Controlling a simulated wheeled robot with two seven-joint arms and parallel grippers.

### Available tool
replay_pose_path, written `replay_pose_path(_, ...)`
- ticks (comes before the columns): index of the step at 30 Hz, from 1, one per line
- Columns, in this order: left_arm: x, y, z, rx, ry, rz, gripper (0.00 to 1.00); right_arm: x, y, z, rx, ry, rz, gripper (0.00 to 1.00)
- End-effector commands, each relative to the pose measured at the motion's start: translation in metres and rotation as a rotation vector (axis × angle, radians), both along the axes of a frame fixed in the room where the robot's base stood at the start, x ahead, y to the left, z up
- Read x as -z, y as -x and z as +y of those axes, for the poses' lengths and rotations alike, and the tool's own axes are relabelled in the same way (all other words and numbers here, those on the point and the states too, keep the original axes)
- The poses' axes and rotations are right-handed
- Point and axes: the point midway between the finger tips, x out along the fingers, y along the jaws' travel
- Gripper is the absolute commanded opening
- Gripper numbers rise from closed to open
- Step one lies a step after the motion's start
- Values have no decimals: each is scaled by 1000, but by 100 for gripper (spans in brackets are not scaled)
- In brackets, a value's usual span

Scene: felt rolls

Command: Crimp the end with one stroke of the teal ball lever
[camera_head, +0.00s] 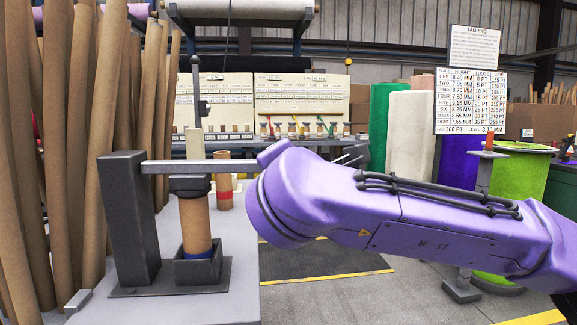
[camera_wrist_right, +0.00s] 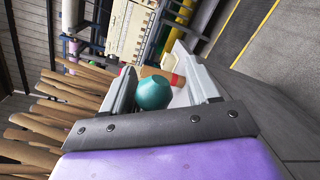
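The teal ball (camera_wrist_right: 153,93) of the lever shows in the right wrist view, between the two pale fingers of my right gripper (camera_wrist_right: 158,88). The fingers are spread apart, with a gap on the ball's right; contact on its left I cannot tell. In the head view my purple right forearm hides the ball and gripper. The dark grey press (camera_head: 130,215) stands on the bench at left. A brown cardboard tube (camera_head: 195,222) with a blue lower end stands upright in its square cup (camera_head: 198,268), under the press head (camera_head: 189,184). My left gripper is out of view.
A second tube with a red band (camera_head: 224,185) stands behind the press; it also shows in the right wrist view (camera_wrist_right: 172,75). Tall brown rolls (camera_head: 90,130) crowd the left. A dark floor mat (camera_head: 315,262) lies right of the bench (camera_head: 240,275).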

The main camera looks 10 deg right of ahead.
Motion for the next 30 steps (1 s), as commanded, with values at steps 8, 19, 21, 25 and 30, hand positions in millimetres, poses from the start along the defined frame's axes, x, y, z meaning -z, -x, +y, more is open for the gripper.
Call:
replay_pose_path(8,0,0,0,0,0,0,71,-3,8,1,-1,0,-4,59)
replay_pose_path(19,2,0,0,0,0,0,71,-8,87,18,-1,3,-5,59)
replay_pose_path(21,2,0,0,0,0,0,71,-9,96,20,-1,2,-3,59)
replay_pose_path(25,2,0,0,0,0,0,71,-9,104,21,-1,1,-1,59)
replay_pose_path(30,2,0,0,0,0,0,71,-9,104,21,0,0,0,59)
